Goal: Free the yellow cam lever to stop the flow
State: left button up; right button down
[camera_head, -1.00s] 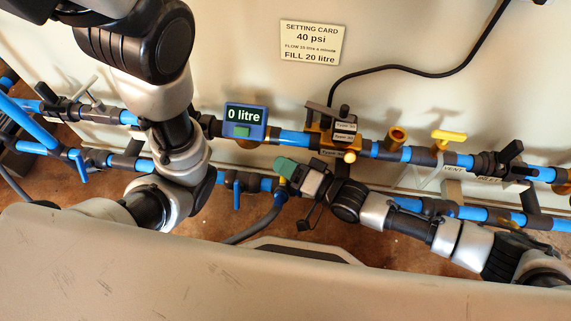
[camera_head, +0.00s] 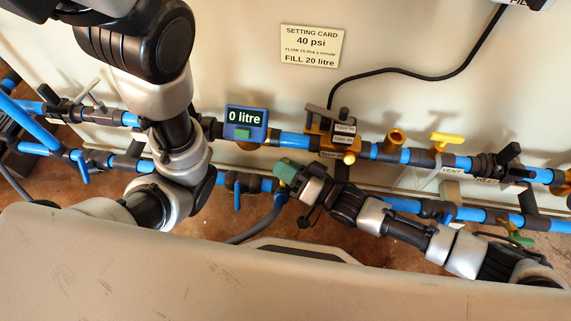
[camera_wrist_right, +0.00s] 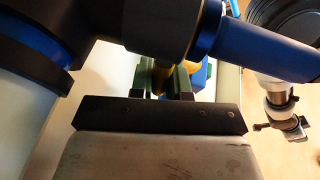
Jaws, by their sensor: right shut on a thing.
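My right gripper (camera_head: 286,170) has green fingers and reaches in from the right, close to the lower blue pipe and the top of the dark hose. In the right wrist view its fingers (camera_wrist_right: 162,82) are closed around a small yellow piece (camera_wrist_right: 157,79), which appears to be the yellow cam lever. The fingers and wrist hide most of this piece in the head view. A blue part lies just behind the fingers in the wrist view. My left arm stands at the left of the head view, with its gripper not visible.
A blue meter (camera_head: 246,122) reads 0 litre. A brass valve block (camera_head: 333,140) and a yellow handle (camera_head: 447,138) by the VENT label sit on the upper pipe. The dark hose (camera_head: 262,226) hangs below my gripper. A setting card (camera_head: 311,45) is on the wall.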

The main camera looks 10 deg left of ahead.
jog(key=shift+s+r+n+g+y, duration=0.1)
jog(key=shift+s+n+y, duration=0.15)
jog(key=shift+n, duration=0.55)
jog(key=shift+s+r+n+g+y, duration=0.1)
jog(key=shift+s+n+y, duration=0.15)
jog(key=shift+n, duration=0.55)
jog(key=shift+s+r+n+g+y, duration=0.1)
jog(key=shift+s+n+y, duration=0.15)
jog(key=shift+n, duration=0.55)
jog(key=c, duration=1.1)
grip_release()
jog(key=shift+r+p, duration=0.1)
jog(key=shift+p, duration=0.2)
jog(key=shift+d, duration=0.1)
